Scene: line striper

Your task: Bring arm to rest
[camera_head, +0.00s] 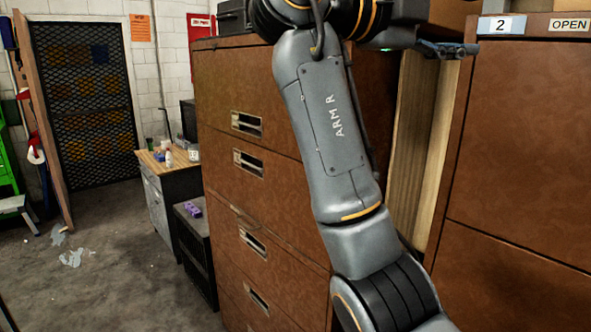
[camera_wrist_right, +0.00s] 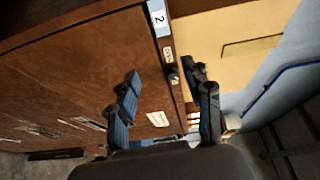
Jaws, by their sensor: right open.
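My right arm, marked "ARM R", rises through the middle of the head view in front of the brown cabinets. My right gripper (camera_head: 447,48) is at the upper right, close to the top edge of the cabinet labelled "2". In the right wrist view my right gripper (camera_wrist_right: 162,92) has its two dark fingers spread apart with nothing between them. The "2" label (camera_wrist_right: 158,18) and the cabinet's brown front (camera_wrist_right: 70,75) show beyond the fingers. My left gripper is in neither view.
A brown drawer cabinet (camera_head: 215,100) stands at centre left, and another brown cabinet (camera_head: 525,140) stands at right. A small desk (camera_head: 158,195) is against the back wall, beside a dark mesh door (camera_head: 85,90). Open floor (camera_head: 120,270) lies at left.

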